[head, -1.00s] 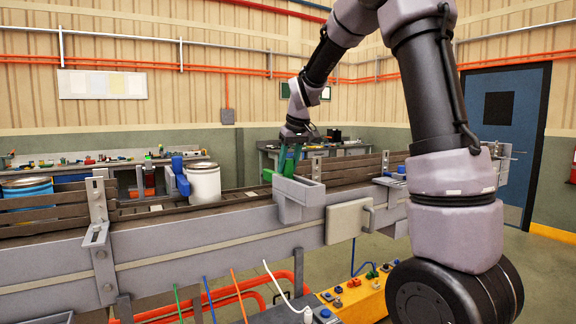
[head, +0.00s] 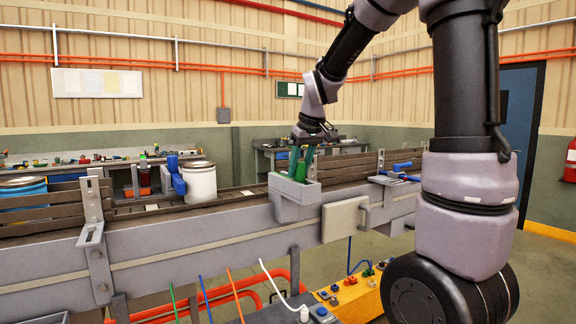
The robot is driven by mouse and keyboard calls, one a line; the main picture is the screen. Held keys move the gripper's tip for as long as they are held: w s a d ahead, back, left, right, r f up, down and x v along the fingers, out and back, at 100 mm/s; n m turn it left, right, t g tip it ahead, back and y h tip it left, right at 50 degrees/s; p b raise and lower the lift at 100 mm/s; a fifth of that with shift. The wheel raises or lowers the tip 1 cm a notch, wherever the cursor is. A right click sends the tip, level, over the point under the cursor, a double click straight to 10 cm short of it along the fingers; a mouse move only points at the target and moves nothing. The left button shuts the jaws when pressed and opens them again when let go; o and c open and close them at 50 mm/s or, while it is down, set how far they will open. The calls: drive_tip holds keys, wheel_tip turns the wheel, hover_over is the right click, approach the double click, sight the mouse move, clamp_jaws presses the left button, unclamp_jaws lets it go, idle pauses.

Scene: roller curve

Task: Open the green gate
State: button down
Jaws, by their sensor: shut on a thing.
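The green gate's handle (head: 301,170) stands up out of a grey box-shaped housing (head: 292,205) on the near rail of the conveyor, in the head view. My gripper (head: 303,158) reaches down from above and is shut on this green handle. The fingers overlap the handle, so the exact grip is hard to make out. The rest of the green gate is hidden by the housing and my gripper.
A white bucket (head: 200,181) stands on the conveyor to the left, beside a blue gate part (head: 176,176). A blue lever (head: 398,174) sits on the rail to the right. A blue drum (head: 22,192) is at far left. A yellow control box (head: 350,297) is below.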

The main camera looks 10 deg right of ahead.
drive_tip(key=shift+s+d+r, duration=0.1)
drive_tip(key=shift+s+d, duration=0.1)
drive_tip(key=shift+s, duration=0.4)
drive_tip(key=shift+s+d, duration=0.2)
drive_tip(key=shift+s, duration=0.45)
drive_tip(key=shift+c, duration=2.2)
unclamp_jaws()
drive_tip(key=shift+s, duration=0.15)
drive_tip(key=v, duration=1)
drive_tip(key=shift+s+r, duration=0.15)
drive_tip(key=shift+r, duration=0.1)
drive_tip(key=shift+d, duration=0.1)
